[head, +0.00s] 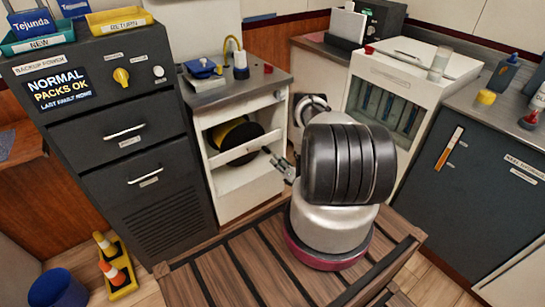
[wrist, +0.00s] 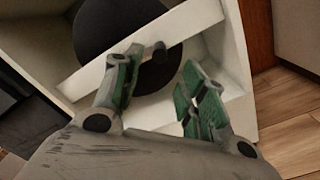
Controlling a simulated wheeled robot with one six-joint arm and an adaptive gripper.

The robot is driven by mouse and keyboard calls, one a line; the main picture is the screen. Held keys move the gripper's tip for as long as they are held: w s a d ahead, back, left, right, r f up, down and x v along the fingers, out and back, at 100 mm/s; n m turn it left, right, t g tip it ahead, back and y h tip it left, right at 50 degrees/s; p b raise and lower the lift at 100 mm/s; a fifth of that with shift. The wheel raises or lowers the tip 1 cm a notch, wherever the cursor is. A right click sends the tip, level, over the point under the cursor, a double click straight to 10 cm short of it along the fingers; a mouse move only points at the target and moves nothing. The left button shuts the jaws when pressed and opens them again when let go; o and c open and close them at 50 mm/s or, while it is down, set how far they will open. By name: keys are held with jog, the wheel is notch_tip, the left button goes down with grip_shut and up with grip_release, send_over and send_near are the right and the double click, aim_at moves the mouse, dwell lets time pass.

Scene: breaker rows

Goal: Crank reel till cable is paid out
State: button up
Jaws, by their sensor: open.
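The reel (head: 248,128) is a dark disc with a yellow edge inside an open white cabinet. A pale bar (head: 236,152) runs slantwise across its lower face; I cannot tell if it is fixed or part of the crank. In the wrist view the dark reel (wrist: 105,25) is behind this bar (wrist: 88,78). A small dark knob (wrist: 159,48) shows at the bar, probably the crank handle. My gripper (head: 280,164) is in front of the cabinet, to the right of the reel. Its green-padded fingers (wrist: 160,84) are apart, with nothing between them. The paid-out cable is not clear.
A dark drawer cabinet (head: 133,150) stands left of the reel cabinet (head: 235,204). A slatted wooden platform (head: 215,278) is in front. Orange cones (head: 115,273) and a blue bin (head: 58,289) are at lower left. A white unit (head: 405,90) stands right.

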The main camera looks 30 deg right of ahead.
aim_at(269, 152)
jog(key=shift+s, duration=1.05)
jog(key=w+m, duration=0.4)
jog(key=m, duration=0.5)
jog(key=w+m, duration=0.4)
jog(key=m, duration=0.6)
jog(key=w+m, duration=0.4)
jog(key=m, duration=0.5)
jog(key=shift+a+r+m, duration=0.1)
jog(key=shift+a+m, duration=0.05)
jog(key=shift+m, duration=0.25)
grip_shut()
